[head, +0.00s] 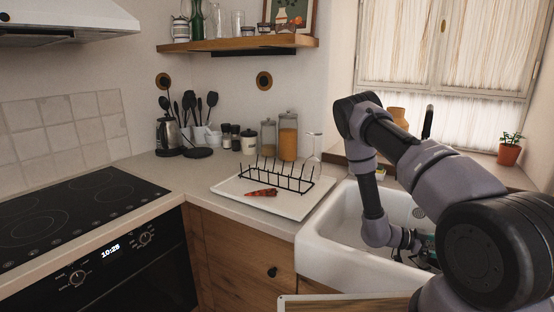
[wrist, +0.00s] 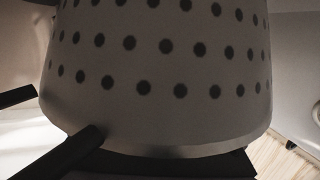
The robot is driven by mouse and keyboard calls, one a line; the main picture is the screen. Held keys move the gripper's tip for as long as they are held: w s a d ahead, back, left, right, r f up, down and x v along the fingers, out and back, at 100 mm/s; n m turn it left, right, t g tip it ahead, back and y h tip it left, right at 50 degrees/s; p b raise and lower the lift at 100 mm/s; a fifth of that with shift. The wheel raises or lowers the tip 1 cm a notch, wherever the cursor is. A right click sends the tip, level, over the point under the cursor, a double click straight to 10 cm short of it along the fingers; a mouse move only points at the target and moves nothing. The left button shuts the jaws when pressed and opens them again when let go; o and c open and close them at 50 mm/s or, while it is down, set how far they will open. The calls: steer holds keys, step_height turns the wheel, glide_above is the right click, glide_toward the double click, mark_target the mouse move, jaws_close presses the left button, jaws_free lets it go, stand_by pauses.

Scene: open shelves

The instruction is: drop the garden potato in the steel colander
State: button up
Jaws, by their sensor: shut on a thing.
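The steel colander (wrist: 160,60) fills most of the wrist view, very close, a grey wall with rows of dark round holes. My gripper (wrist: 70,110) shows there as dark fingers at the lower left, overlapping the colander's lower left edge. It is shut, and the colander is the only thing I see at the fingertips. The exact contact is dark and hard to make out. In the head view my gripper (head: 428,250) is low over the sink, partly hidden by my arm. The garden potato is not visible in either view.
The white sink (head: 325,240) lies under my arm. Left of it, a white tray (head: 232,187) holds a black rack (head: 290,180) and a reddish item (head: 261,193). Jars (head: 288,137) stand behind. A potted plant (head: 509,150) is on the sill and a stove (head: 60,215) at left.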

steer(key=o, duration=1.1)
steer(key=r, duration=0.2)
glide_above(422, 264)
steer(key=w+a, duration=0.2)
steer(key=w, duration=0.3)
steer(key=shift+s+d+f, duration=0.2)
steer(key=shift+f, duration=0.05)
